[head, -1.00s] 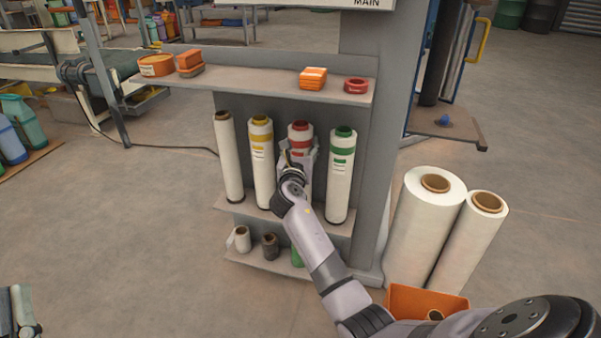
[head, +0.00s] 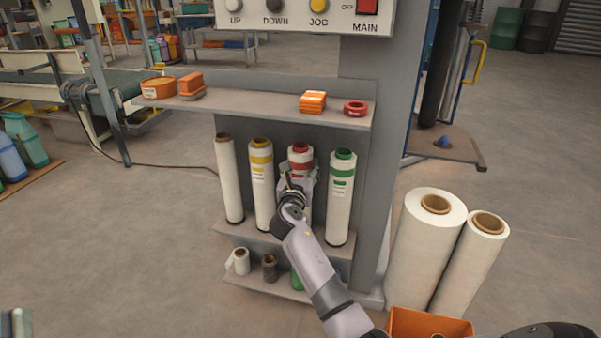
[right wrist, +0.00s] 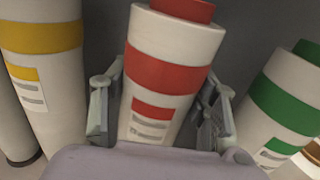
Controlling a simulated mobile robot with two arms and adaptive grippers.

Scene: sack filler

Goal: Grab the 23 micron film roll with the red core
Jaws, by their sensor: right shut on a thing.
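The film roll with the red core (head: 300,156) stands upright on the middle shelf, between the yellow-banded and green-banded rolls. It also fills the middle of the right wrist view (right wrist: 165,70), with a red band and a white label whose print is too small to read. My right gripper (head: 297,185) is shut on this roll, with one finger on each side of it (right wrist: 160,108). The roll's lower part is hidden behind my right gripper and arm. My left gripper is not clearly in view.
A yellow-banded roll (head: 261,190) and a green-banded roll (head: 341,200) stand close on either side. A plain roll with a brown core (head: 230,180) is farther left. The upper shelf (head: 250,108) overhangs them. Two large rolls (head: 428,250) and an orange bin (head: 425,325) are at the right.

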